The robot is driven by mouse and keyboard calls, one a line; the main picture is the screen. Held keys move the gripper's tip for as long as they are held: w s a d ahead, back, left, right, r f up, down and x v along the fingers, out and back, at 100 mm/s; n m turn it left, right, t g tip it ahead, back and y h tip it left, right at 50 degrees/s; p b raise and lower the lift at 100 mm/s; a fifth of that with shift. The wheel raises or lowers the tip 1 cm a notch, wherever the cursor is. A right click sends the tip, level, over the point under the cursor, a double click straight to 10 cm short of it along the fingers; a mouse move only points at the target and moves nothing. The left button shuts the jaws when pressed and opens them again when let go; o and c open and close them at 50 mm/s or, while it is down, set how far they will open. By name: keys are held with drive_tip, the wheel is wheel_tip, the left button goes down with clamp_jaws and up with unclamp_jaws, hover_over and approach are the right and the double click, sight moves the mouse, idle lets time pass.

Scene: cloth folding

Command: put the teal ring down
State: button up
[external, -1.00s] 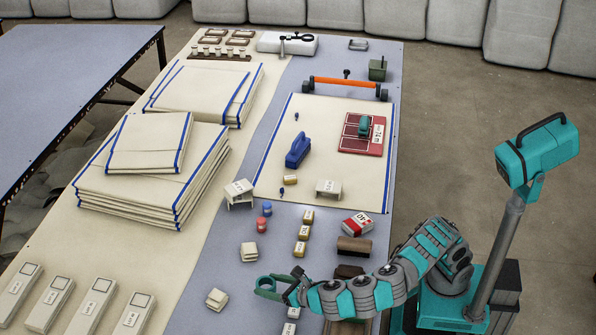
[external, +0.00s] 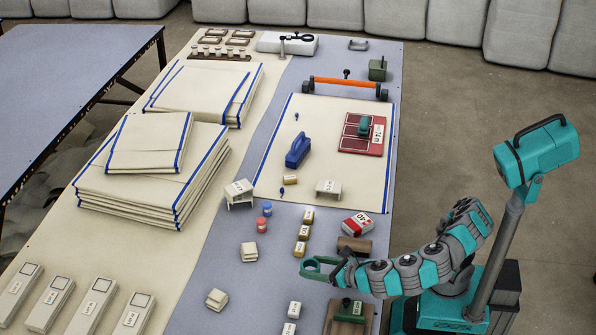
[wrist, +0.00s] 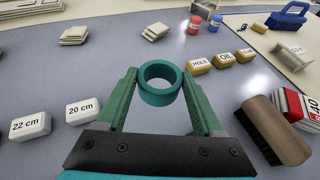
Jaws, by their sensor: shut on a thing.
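The teal ring (wrist: 160,98) is a short, thick open tube. In the wrist view it sits between the fingertips of my gripper (wrist: 160,84), with one finger touching each side. My gripper is shut on it. In the external view my gripper (external: 318,267) reaches left from the arm over the grey-blue table strip (external: 265,295), and the ring is small and hard to tell apart from the green fingers there. The ring appears held above the table; its exact height is unclear.
Yellow labelled blocks (wrist: 199,66), a brown brush (wrist: 275,130) and a red-white box (external: 357,224) lie beyond and right. White size blocks (wrist: 84,112) lie left in the wrist view. A board with a green-handled tool (external: 347,308) is near my arm. Grey-blue surface around the ring is bare.

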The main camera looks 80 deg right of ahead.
sight(256, 176)
drive_tip(key=shift+s+d, duration=0.1)
drive_tip(key=shift+s, duration=0.05)
